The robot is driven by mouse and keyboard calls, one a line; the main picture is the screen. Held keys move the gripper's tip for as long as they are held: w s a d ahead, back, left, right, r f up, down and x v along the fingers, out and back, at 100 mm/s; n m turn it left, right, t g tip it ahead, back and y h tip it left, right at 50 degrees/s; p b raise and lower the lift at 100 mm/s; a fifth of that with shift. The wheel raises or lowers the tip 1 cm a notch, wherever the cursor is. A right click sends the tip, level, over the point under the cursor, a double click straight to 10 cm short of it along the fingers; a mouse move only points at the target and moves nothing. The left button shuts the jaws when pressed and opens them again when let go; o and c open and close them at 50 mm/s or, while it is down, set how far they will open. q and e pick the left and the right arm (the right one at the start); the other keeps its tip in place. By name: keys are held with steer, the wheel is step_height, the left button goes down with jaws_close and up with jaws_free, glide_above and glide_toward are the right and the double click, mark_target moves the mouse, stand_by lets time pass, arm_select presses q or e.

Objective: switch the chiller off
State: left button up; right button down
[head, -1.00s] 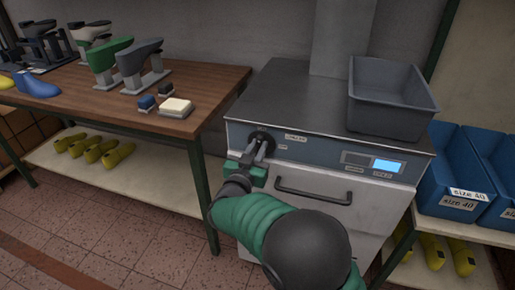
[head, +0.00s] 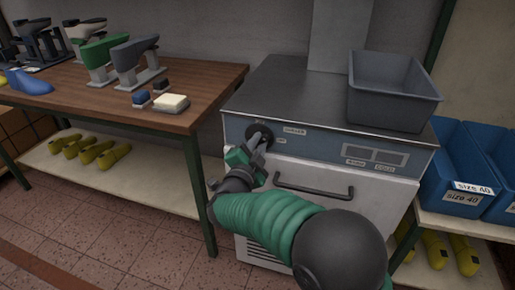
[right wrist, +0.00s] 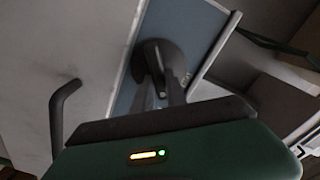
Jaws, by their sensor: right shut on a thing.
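The chiller (head: 318,200) is a grey metal cabinet with a blue-grey front panel, in the middle of the head view. Its round dark knob (head: 258,130) sits at the left end of the panel and also shows in the right wrist view (right wrist: 152,62). My right gripper (head: 257,142) is shut on the knob, tilted over; its fingers (right wrist: 165,88) reach the knob in the right wrist view. The display (head: 375,155) at the panel's right is dark. The small labels beside the knob are hard to read. My left gripper is not in view.
A grey bin (head: 393,90) stands on the chiller's top. A dark bar handle (head: 313,187) juts out below the panel. A wooden table (head: 190,92) with shoe lasts is at left, and blue bins (head: 462,165) on a shelf are at right.

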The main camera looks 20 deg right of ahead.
steer(key=shift+s+f+m+b, duration=0.1)
steer(key=shift+f+m+b, duration=0.1)
steer(key=shift+m+b, duration=0.9)
steer(key=shift+w+f+m+b, duration=0.1)
steer(key=shift+f+m+b, duration=0.1)
steer(key=shift+m+b, duration=0.9)
steer(key=shift+s+f+m+b, duration=0.15)
steer(key=shift+m+b, duration=0.55)
steer(key=shift+m, duration=0.7)
steer(key=c, duration=1.3)
jaws_free()
steer(key=shift+d, duration=0.1)
steer(key=shift+c, duration=0.2)
